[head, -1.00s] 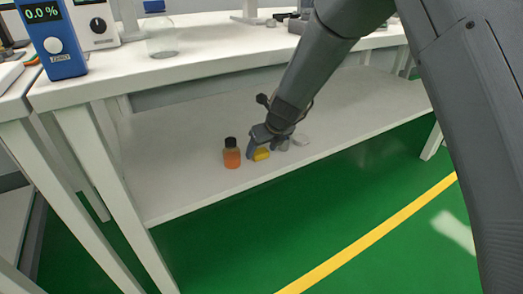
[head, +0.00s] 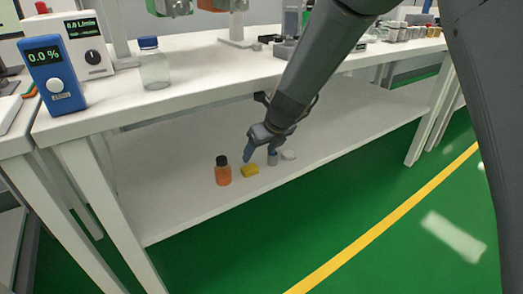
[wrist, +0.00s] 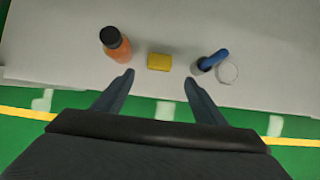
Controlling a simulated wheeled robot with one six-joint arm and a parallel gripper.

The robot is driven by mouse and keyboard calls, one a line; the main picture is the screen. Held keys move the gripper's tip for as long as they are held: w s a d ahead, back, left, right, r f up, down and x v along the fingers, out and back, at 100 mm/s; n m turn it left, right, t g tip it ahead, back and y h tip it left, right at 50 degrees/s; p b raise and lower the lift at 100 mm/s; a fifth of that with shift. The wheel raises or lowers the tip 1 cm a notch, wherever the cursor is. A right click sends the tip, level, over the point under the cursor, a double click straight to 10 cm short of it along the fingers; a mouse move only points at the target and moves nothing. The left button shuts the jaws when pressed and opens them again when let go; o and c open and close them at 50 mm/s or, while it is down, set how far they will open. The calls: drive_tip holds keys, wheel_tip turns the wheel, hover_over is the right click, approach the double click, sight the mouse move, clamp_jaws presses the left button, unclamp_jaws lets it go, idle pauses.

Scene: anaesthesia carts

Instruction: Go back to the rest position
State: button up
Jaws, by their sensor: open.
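My gripper (head: 260,150) is over the lower shelf of the white bench, open and empty. In the wrist view its two fingers (wrist: 158,78) are spread apart, with a yellow block (wrist: 159,61) beyond and between their tips. The block also shows in the head view (head: 250,170), lying on the shelf just below the gripper, apart from it. My arm comes down from the upper right, in front of the bench top.
An orange bottle with a black cap (head: 222,171) stands left of the block. A blue-topped item (wrist: 211,60) and a round whitish item (wrist: 228,72) are to its right. The bench top (head: 205,82) overhangs the shelf (head: 180,208). Green floor in front is clear.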

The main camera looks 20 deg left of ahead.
drive_tip(key=s+d+r+n+h, duration=0.1)
drive_tip(key=s+d+n, duration=0.1)
drive_tip(key=d+n, duration=0.6)
drive_tip(key=s+d+r+n+h, duration=0.1)
drive_tip(key=s+d+r+n, duration=0.15)
drive_tip(key=d, duration=0.95)
drive_tip(key=s+d+n+g+h, duration=0.1)
drive_tip(key=s+d+n, duration=0.7)
drive_tip(key=d, duration=0.2)
drive_tip(key=s+d+n+h, duration=0.2)
drive_tip(key=s+d+n, duration=0.5)
drive_tip(key=d+n, duration=0.15)
drive_tip(key=s+a+r+n+g+y, duration=0.1)
drive_tip(key=s+a+n, duration=0.2)
drive_tip(key=s+a, duration=0.45)
drive_tip(key=s+a+r+n+g, duration=0.15)
drive_tip(key=s+a, duration=0.35)
drive_tip(key=a, duration=0.5)
drive_tip(key=d+r+m+p, duration=0.5)
drive_tip(key=d+r+p, duration=1.3)
drive_tip(key=r+p, duration=0.4)
drive_tip(key=p, duration=0.4)
drive_tip(key=shift+s+d+r+h, duration=0.2)
drive_tip(key=shift+r+h, duration=0.1)
drive_tip(key=shift+r, duration=0.1)
